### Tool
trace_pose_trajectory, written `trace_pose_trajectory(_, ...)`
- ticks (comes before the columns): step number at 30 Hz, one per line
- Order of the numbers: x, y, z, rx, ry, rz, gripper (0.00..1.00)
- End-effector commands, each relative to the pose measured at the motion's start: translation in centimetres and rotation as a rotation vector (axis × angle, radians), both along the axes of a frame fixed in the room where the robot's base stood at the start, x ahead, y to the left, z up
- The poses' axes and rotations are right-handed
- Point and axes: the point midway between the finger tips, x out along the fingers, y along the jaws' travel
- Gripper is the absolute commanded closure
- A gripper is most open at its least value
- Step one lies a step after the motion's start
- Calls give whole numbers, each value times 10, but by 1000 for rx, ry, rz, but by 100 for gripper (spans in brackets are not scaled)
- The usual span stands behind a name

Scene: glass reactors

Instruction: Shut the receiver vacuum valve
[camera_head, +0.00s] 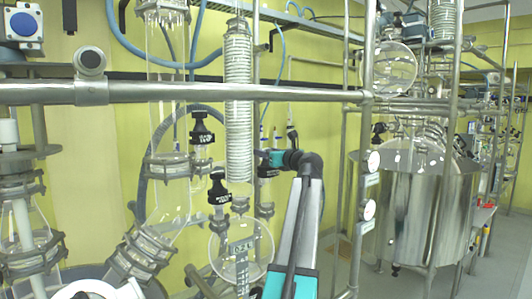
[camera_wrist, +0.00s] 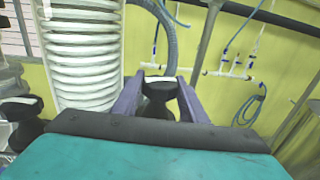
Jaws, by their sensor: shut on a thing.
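My gripper (camera_wrist: 157,90) is shut on a black valve handle (camera_wrist: 159,94) in the wrist view, with one purple finger on each side of it. The lower part of the handle is hidden behind my gripper's dark body. In the head view, my teal wrist end is right of the coiled glass condenser, at a dark valve (camera_head: 266,171) that it partly covers. The handle's exact angle cannot be told.
The condenser (camera_head: 238,110) stands close on my left, also in the wrist view (camera_wrist: 82,55). Other black labelled valves (camera_head: 202,131) (camera_head: 218,190) are left of my gripper. A steel rail (camera_head: 180,93) crosses above. A large steel vessel (camera_head: 410,205) stands at right.

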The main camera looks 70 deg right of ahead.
Motion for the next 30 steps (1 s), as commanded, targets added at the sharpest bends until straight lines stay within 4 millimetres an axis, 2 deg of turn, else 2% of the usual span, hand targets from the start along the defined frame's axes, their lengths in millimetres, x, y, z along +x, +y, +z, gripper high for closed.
trace_pose_trajectory(12,1,2,-2,2,3,-203,81)
trace_pose_trajectory(23,0,1,-1,1,1,-239,81)
trace_pose_trajectory(24,0,0,-1,1,1,-239,59)
trace_pose_trajectory(26,0,1,-1,1,1,-238,49)
trace_pose_trajectory(30,0,1,0,0,0,-238,48)
